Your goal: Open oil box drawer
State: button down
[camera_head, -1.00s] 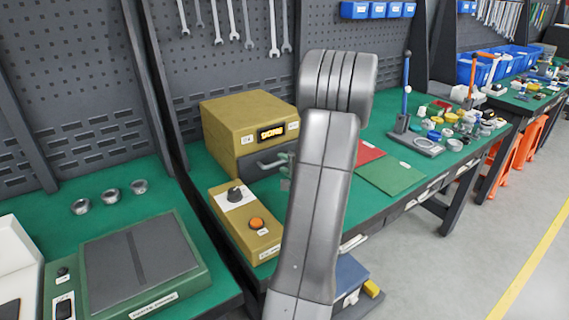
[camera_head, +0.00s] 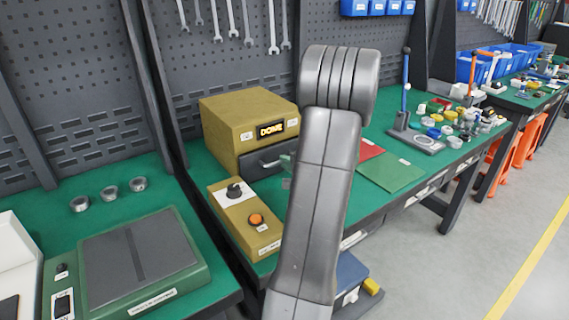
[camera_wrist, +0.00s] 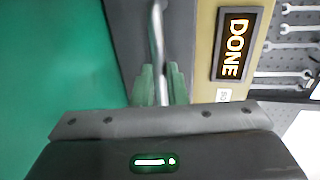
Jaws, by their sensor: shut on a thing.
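The oil box (camera_head: 235,117) is a mustard-yellow box with a lit DONE display (camera_head: 271,130), standing at the back of the green bench. Its dark grey drawer (camera_head: 250,166) is below the display; how far it stands out is hard to tell. In the wrist view, the drawer's metal handle (camera_wrist: 156,35) runs between the green fingers of my gripper (camera_wrist: 160,82), which is shut on it. The DONE display also shows there, turned sideways (camera_wrist: 234,45). In the head view my arm hides most of the gripper and the drawer's right end.
A yellow control box (camera_head: 238,222) with a dark knob and an orange button stands in front of the oil box. Red and green mats (camera_head: 392,172) lie to the right, past my arm. Wrenches hang on the pegboard behind. A scale-like plate (camera_head: 140,255) is on the left bench.

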jog(key=f+b+v, duration=0.1)
jog(key=b+v, duration=0.1)
jog(key=v, duration=0.5)
jog(key=f+b+v, duration=0.2)
jog(key=b+v, duration=0.1)
jog(key=v, duration=0.4)
jog(key=f+b+v, duration=0.1)
jog(key=b+v, duration=0.2)
jog(key=v, duration=0.5)
jog(key=shift+s+d+f, duration=0.25)
jog(key=shift+s, duration=0.35)
jog(key=c, duration=1.5)
grip_release()
jog(key=shift+o, duration=0.2)
jog(key=shift+d, duration=0.1)
jog(key=v, duration=1.3)
jog(key=shift+s+r+p, duration=0.15)
jog(key=shift+s+p, duration=0.2)
jog(key=shift+p, duration=0.1)
jog(key=shift+d, duration=0.15)
